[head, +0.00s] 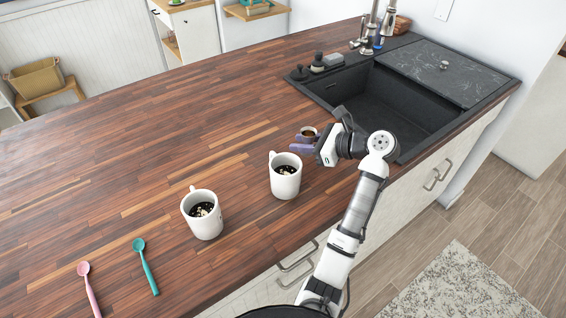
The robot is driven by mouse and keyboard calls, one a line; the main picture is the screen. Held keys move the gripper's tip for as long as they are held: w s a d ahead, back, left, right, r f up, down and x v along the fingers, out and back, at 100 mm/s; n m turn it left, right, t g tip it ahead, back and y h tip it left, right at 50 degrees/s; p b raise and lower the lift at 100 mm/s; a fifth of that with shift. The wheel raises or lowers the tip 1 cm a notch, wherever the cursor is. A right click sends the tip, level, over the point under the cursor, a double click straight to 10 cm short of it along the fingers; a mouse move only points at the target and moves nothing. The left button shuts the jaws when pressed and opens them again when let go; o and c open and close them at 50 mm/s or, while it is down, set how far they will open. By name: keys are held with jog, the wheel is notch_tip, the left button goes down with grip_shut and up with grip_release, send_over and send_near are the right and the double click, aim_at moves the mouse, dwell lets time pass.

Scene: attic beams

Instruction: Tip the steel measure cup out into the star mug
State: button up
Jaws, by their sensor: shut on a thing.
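My gripper (305,142) is shut on a small cup (309,131), which appears to be the steel measure cup. The cup looks about upright, with something brown inside, and the fingers hide part of it. It is beyond and slightly right of a white mug (284,182), apart from it. A second white mug (204,224) stands further left and nearer. Both mugs are upright, with dark insides and pale bits showing in them. No star can be made out on either mug, so I cannot tell which is the star mug.
A teal spoon (147,270) and a pink spoon (89,290) lie on the wooden counter (120,150) at the front left. A black sink (385,105) with a faucet (371,30) is at the right. The counter's left and middle are clear.

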jog(key=shift+s, duration=0.1)
jog(key=shift+s+a+r+n+t+h, duration=0.35)
jog(key=shift+s+n+t, duration=0.15)
jog(key=shift+n, duration=0.2)
jog(key=r, duration=0.1)
jog(key=r+n, duration=0.1)
jog(key=s+r, duration=0.1)
jog(key=shift+a+r+t+h, duration=0.2)
jog(key=shift+a+t+h, duration=0.05)
jog(key=shift+t, duration=0.15)
jog(key=shift+s+a+r+n, duration=0.1)
jog(key=shift+n, duration=0.3)
jog(key=r+n, duration=0.1)
jog(key=s+r+n+t, duration=0.1)
jog(key=a+r+n+t+b, duration=0.1)
jog(key=shift+s+h, duration=0.25)
jog(key=shift+h, duration=0.05)
jog(key=n+b, duration=0.1)
jog(key=b, duration=0.1)
jog(key=t+b, duration=0.1)
jog(key=b, duration=0.2)
jog(key=shift+d+r+n, duration=0.1)
jog(key=shift+r+n, duration=0.1)
jog(key=shift+n, duration=0.2)
